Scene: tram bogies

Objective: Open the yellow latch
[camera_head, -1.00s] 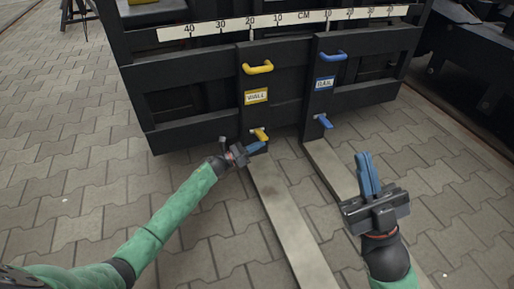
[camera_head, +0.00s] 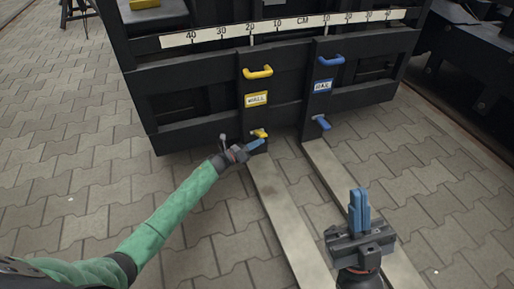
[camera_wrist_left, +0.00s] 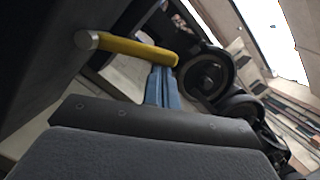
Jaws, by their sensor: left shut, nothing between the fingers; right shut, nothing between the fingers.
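The yellow latch (camera_head: 260,133) is a small lever low on the black carriage, below the yellow "WALL" label (camera_head: 257,99). My left gripper (camera_head: 257,144) is shut and empty, its blue fingers right by the latch. In the left wrist view the yellow latch (camera_wrist_left: 130,48) runs from a grey pivot at the left to a rounded end. The shut blue fingertips (camera_wrist_left: 162,72) are at that rounded end, seemingly touching it; exact contact is hard to tell. My right gripper (camera_head: 359,194) is shut and empty, well below the carriage in the picture.
A yellow handle (camera_head: 258,73) sits above the label. A blue handle (camera_head: 331,60), a blue "RAIL" label (camera_head: 323,86) and a blue latch (camera_head: 322,123) are to the right. Two pale fork beams (camera_head: 285,215) extend from the carriage over paving. Open paving lies left.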

